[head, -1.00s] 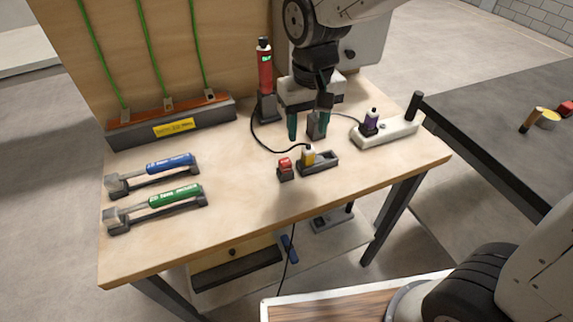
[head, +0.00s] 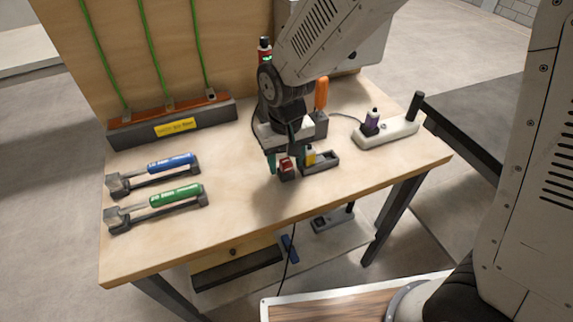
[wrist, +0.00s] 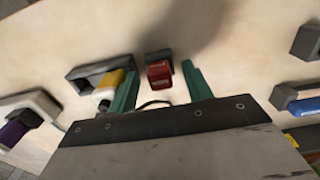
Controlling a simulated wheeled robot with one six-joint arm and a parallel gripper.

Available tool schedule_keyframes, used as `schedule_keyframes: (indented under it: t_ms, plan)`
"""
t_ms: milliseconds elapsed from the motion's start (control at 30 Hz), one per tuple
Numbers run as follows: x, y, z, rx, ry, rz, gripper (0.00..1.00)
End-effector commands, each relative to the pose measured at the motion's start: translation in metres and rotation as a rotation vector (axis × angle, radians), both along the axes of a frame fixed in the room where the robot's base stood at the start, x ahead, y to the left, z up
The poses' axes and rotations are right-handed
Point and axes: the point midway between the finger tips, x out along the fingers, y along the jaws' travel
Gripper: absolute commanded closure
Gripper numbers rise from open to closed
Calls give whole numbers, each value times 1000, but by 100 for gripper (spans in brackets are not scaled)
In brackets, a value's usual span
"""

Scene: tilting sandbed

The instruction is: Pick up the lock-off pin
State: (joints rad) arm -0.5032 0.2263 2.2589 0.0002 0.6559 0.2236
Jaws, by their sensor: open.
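A small red piece (head: 286,166) sits in a dark block holder on the bench, and I take it for the lock-off pin. In the wrist view the red piece (wrist: 159,73) lies between the two fingertips, a little beyond them. My gripper (head: 286,160) is open, pointing down over the red piece, with one green finger on each side. The gripper also shows in the wrist view (wrist: 160,80). I see no contact between fingers and piece. The gripper hides part of the holder in the head view.
A yellow piece (head: 310,157) stands in a dark tray (head: 327,160) close beside the right finger. An orange-handled tool (head: 321,95) stands behind. A purple piece (head: 372,122) is on a white block to the right. Blue (head: 170,162) and green (head: 176,195) handled tools lie left.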

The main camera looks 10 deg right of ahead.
Motion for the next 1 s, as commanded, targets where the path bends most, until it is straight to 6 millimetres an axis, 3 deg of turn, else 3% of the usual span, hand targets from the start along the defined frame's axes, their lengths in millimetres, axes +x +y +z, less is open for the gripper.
schedule_keyframes:
  t_ms: [133,300,667,1000]
  plan:
    - [0,0,0,0,0,1,53]
    - [0,0,0,0,0,1,100]
    - [0,0,2,0,0,0,100]
    - [1,-2,24,1,-2,-3,100]
